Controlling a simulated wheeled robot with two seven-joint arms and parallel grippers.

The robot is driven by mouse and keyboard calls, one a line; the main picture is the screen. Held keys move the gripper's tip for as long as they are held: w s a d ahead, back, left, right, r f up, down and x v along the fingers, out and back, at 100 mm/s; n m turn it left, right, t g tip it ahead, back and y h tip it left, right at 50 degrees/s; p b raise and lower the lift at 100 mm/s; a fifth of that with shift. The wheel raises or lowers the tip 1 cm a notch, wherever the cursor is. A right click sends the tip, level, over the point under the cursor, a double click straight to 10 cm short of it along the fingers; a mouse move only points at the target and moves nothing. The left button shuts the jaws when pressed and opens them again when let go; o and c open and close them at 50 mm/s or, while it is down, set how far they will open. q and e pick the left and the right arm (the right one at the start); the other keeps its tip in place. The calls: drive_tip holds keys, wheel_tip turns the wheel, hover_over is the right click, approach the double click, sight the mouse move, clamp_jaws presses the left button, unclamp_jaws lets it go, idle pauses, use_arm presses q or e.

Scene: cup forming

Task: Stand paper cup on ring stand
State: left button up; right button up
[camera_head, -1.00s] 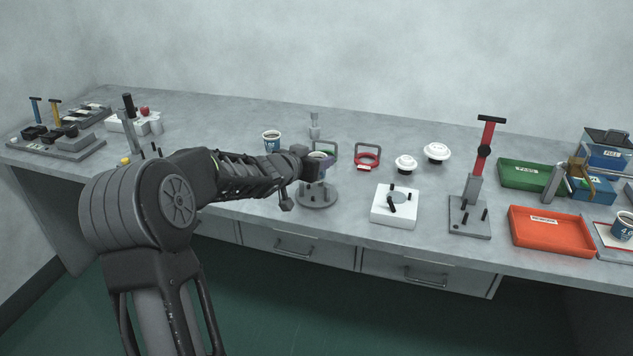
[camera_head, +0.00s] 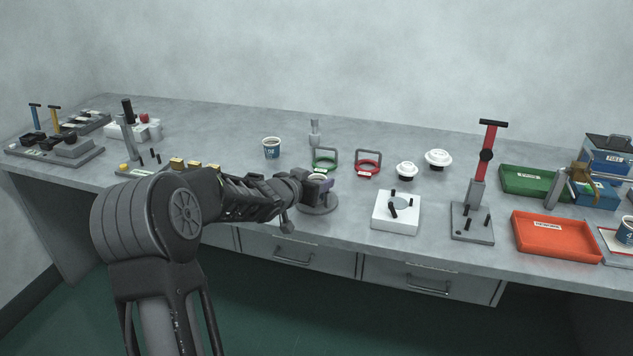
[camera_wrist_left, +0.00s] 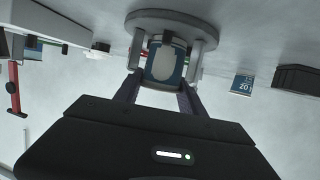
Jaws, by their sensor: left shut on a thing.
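My left gripper (camera_head: 322,186) is shut on a blue and white paper cup (camera_wrist_left: 165,64). In the left wrist view, the fingers are on both sides of the cup, and the picture is turned over. The cup is between the posts of the grey ring stand (camera_wrist_left: 150,20), close to its round base. In the head view, the ring stand (camera_head: 319,209) is mostly hidden behind my gripper, and only the cup's rim (camera_head: 318,177) shows. I cannot tell whether the cup rests on the stand. My right gripper is not in view.
Another filled paper cup (camera_head: 272,148) stands behind my left forearm. A green ring gauge (camera_head: 324,163) and a red one (camera_head: 368,165) are just behind the stand. A white block (camera_head: 396,213) is to its right. A red tray (camera_head: 556,236) lies farther right.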

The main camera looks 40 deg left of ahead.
use_arm(q)
drive_tip(key=o, duration=1.4)
drive_tip(key=shift+f, duration=0.1)
drive_tip(key=shift+o, duration=0.2)
drive_tip(key=shift+r, duration=0.3)
drive_tip(key=p+v, duration=0.2)
drive_tip(key=v, duration=1)
drive_tip(key=shift+f, duration=0.2)
